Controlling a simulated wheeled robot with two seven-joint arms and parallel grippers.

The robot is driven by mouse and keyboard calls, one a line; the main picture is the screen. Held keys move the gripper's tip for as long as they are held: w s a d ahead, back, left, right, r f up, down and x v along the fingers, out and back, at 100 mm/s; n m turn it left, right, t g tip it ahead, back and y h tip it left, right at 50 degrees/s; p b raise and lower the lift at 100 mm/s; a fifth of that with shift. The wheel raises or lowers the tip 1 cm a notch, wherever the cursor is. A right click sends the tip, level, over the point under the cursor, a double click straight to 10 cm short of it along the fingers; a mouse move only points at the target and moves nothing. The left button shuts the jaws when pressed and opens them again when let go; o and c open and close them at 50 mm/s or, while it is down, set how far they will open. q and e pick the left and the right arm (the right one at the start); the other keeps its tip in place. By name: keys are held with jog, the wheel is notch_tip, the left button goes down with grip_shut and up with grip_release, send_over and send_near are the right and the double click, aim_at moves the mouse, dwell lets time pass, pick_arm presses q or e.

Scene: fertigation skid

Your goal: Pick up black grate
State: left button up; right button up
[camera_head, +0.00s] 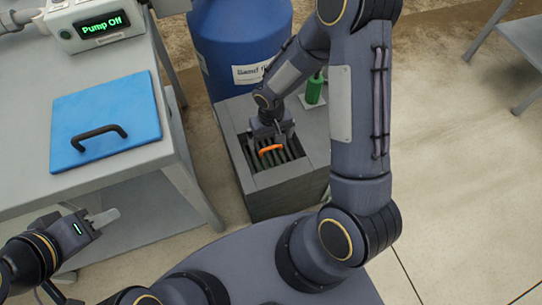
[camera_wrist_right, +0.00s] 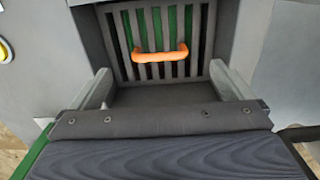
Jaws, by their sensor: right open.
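The black grate (camera_head: 285,155) is a slatted panel set in the top opening of a grey box. Its orange handle (camera_head: 271,149) stands up from the slats. In the right wrist view the grate (camera_wrist_right: 143,70) fills the upper middle, with its handle (camera_wrist_right: 160,55) crossing the slats. My right gripper (camera_head: 271,137) is over the grate in the head view. Its fingers (camera_wrist_right: 162,72) are wide apart on either side, with the handle between and beyond them, not gripped. My left gripper (camera_head: 103,219) is at lower left beside the table, away from the grate.
The grey box (camera_head: 285,202) stands before a blue barrel (camera_head: 235,35). A green bottle (camera_head: 315,88) is on its back right.

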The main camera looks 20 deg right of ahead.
aim_at(271, 147)
notch_tip(271, 147, down, 7)
jog(key=shift+w+b, duration=0.15)
jog(key=shift+b, duration=1.05)
jog(key=shift+r, duration=0.1)
jog(key=c, duration=1.2)
